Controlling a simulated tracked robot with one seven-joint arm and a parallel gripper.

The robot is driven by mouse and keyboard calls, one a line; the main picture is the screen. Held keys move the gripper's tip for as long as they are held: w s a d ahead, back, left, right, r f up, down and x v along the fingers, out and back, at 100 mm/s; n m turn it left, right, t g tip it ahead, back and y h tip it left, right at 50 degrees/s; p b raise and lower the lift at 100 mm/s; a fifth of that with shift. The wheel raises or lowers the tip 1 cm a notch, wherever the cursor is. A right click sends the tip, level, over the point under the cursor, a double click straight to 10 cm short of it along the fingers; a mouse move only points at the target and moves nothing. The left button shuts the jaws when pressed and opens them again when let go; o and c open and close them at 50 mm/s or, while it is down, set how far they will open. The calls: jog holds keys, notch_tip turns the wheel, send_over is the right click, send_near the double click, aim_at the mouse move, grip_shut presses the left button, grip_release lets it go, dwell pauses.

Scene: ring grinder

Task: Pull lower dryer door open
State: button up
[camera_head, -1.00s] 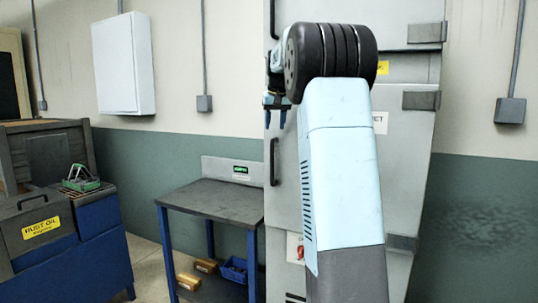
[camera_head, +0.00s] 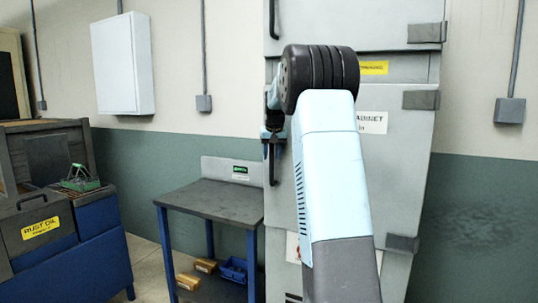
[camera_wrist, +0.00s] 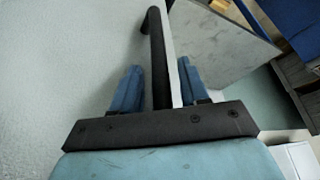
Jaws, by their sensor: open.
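The lower dryer door (camera_head: 400,195) is a tall grey panel of the cabinet and looks shut. Its black vertical bar handle (camera_head: 272,168) is near the door's left edge. My gripper (camera_head: 274,142) is at the upper part of this handle. In the wrist view, the handle (camera_wrist: 158,62) runs between the two blue fingers of my gripper (camera_wrist: 160,72). The fingers are apart, with visible space beside the bar, so the grip is not closed. My arm hides much of the door in the head view.
An upper door (camera_head: 385,20) with its own handle is above. A dark-topped bench (camera_head: 215,200) stands left of the cabinet, with a blue bin (camera_head: 233,270) on its lower shelf. A rust oil box (camera_head: 45,225) is farther left. Grey hinges (camera_head: 420,100) line the right side.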

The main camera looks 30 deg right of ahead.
jog(key=shift+c, duration=0.3)
grip_shut()
dwell(0.4)
